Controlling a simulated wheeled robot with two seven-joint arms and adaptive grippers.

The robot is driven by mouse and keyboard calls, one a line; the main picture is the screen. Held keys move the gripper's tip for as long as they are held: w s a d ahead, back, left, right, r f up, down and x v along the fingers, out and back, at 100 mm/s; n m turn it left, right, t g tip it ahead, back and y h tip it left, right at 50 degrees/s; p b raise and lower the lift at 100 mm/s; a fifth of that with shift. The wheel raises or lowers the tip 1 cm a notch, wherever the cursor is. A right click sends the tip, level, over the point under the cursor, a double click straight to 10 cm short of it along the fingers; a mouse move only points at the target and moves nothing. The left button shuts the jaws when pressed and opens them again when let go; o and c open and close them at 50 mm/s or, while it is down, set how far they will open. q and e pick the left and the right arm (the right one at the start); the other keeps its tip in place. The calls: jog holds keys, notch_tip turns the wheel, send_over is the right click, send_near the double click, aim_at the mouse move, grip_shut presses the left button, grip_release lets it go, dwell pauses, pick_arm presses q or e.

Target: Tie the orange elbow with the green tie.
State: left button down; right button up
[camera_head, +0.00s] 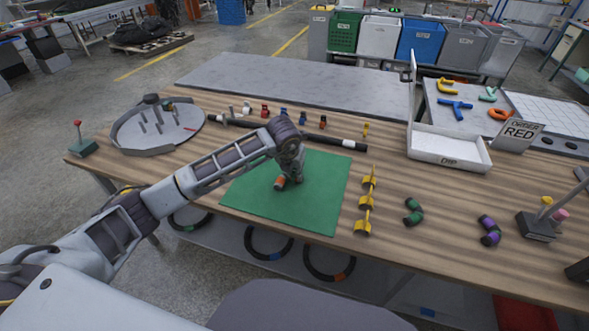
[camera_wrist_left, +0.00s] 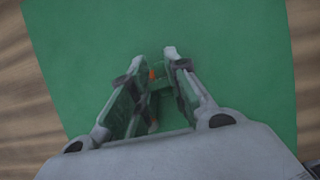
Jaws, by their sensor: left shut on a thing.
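The orange elbow (camera_head: 280,184) is at the green mat, under the fingertips of my left gripper (camera_head: 289,177). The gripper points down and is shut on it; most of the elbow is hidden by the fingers. In the left wrist view a small bit of orange (camera_wrist_left: 152,74) shows between the fingertips (camera_wrist_left: 160,72), with the mat behind. I cannot tell whether the elbow touches the mat. I cannot make out a green tie for certain. My right gripper is not in view.
The green mat (camera_head: 322,200) is otherwise bare. Right of it are a yellow rod piece (camera_head: 367,204), a green elbow (camera_head: 413,212) and a purple elbow (camera_head: 489,231). Small coloured pieces and a dark bar (camera_head: 341,143) lie behind. A grey round tray (camera_head: 128,135) stands left.

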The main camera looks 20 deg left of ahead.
pick_arm(q)
jog(key=shift+s+a+f, duration=0.1)
jog(key=shift+s+f, duration=0.1)
jog(key=shift+f, duration=0.3)
jog(key=shift+s+a+f, duration=0.1)
jog(key=shift+s+f, duration=0.1)
jog(key=shift+f, duration=0.25)
jog(key=c, duration=1.3)
grip_release()
jog(key=shift+c, duration=0.2)
jog(key=shift+o, duration=0.2)
jog(key=shift+w+f, duration=0.2)
jog(key=shift+w, duration=0.1)
jog(key=shift+r, duration=0.25)
jog(key=shift+s+r, duration=0.2)
jog(key=shift+r, duration=0.45)
jog(key=v, duration=0.7)
jog(key=shift+w+d, duration=0.1)
